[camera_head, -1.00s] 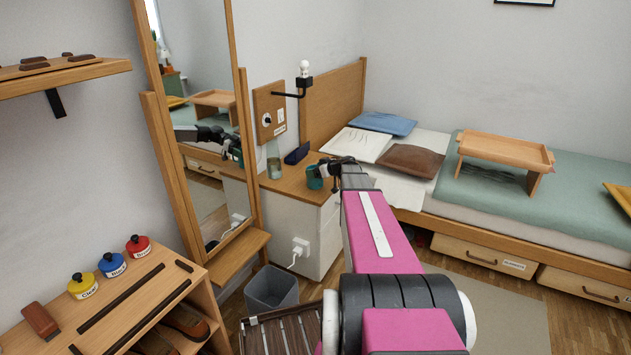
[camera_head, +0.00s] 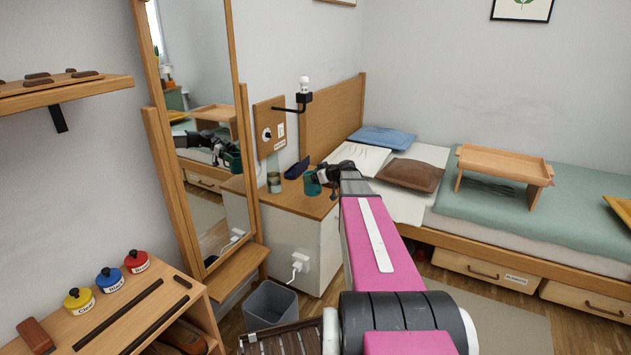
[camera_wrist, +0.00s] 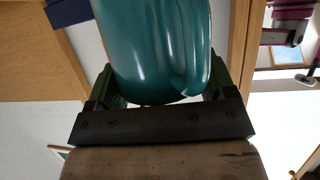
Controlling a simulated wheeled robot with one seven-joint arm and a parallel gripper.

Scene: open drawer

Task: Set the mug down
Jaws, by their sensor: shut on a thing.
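The teal mug (camera_head: 312,183) is at the bedside cabinet, at the end of my arm. In the wrist view the mug (camera_wrist: 160,45) fills the upper middle, between the two dark fingers. My gripper (camera_head: 322,179) is shut on the mug. The cabinet's wooden top (camera_head: 290,203) is beneath or just below the mug; I cannot tell whether the mug touches it.
A glass (camera_head: 274,182) and a dark blue object (camera_head: 297,168) stand on the cabinet top left of the mug. A wall lamp (camera_head: 304,95) hangs above. The bed with pillows (camera_head: 411,174) is to the right. A grey bin (camera_head: 270,306) stands below in front.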

